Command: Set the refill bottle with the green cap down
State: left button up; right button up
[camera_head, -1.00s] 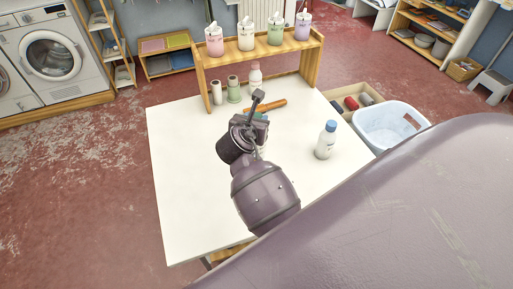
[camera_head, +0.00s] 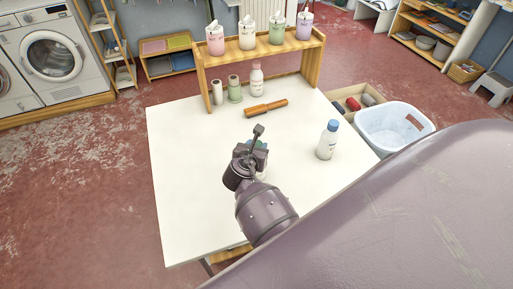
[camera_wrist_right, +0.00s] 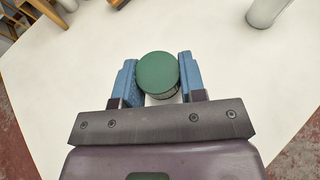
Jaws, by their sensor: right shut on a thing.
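The refill bottle's round green cap (camera_wrist_right: 157,70) shows between the blue fingers of my right gripper (camera_wrist_right: 157,82) in the right wrist view. The fingers press on it from both sides. In the head view my right gripper (camera_head: 257,150) is over the middle of the white table (camera_head: 190,200), and the wrist hides most of the bottle. I cannot tell whether the bottle's base touches the table. My left gripper is not in view.
A blue-capped white bottle (camera_head: 327,142) stands to the right. A wooden roller (camera_head: 266,108) lies behind the gripper. A light-blue basket (camera_head: 393,133) is beyond the right edge. The table's left side is clear.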

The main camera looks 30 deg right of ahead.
jog(key=o, duration=1.1)
jog(key=shift+f, duration=0.15)
jog(key=shift+o, duration=0.2)
jog(key=shift+r, duration=0.2)
